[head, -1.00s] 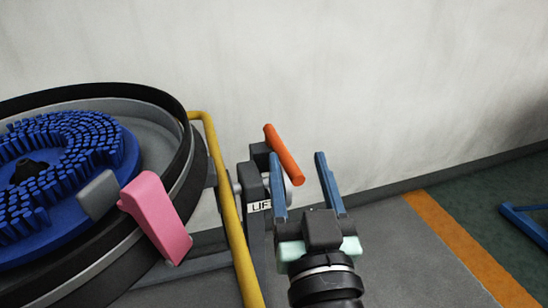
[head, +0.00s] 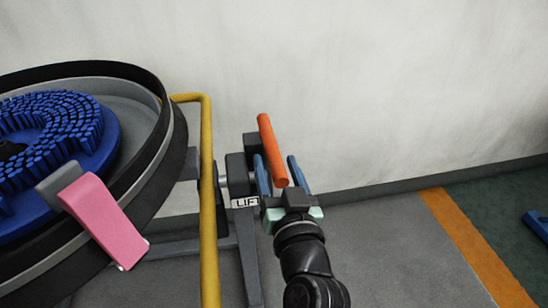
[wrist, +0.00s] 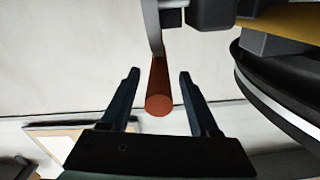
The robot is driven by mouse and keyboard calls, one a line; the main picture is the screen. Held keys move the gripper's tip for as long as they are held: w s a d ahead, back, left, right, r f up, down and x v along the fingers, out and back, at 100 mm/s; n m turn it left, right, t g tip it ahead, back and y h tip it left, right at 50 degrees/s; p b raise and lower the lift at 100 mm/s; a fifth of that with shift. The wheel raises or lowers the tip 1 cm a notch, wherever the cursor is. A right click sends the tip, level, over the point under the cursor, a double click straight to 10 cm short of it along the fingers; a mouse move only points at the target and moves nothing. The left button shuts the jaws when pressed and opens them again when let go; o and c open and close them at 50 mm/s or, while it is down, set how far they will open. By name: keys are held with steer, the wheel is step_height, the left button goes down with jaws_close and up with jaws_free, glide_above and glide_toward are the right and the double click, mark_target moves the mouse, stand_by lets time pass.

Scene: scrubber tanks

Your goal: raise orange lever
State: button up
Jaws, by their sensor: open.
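The orange lever (head: 271,150) is a tilted orange bar on a dark mount beside the sign reading LIFT (head: 246,202). My gripper (head: 278,162) is open, with one blue finger on each side of the lever's lower end in the head view. In the wrist view the lever (wrist: 159,88) shows its round end between the two dark fingers of my gripper (wrist: 158,76). Gaps show on both sides of the lever there, so neither finger appears to touch it.
A yellow rail (head: 207,200) stands left of the lever. Further left is a large round tank (head: 158,160) with a blue bristle brush (head: 90,125) and a pink handle (head: 103,220). A pale wall (head: 400,90) is behind. Grey floor (head: 390,245) lies clear at right.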

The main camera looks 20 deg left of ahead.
mark_target(271, 151)
steer(key=shift+x, duration=1.35)
steer(key=shift+c, duration=0.2)
jaws_close()
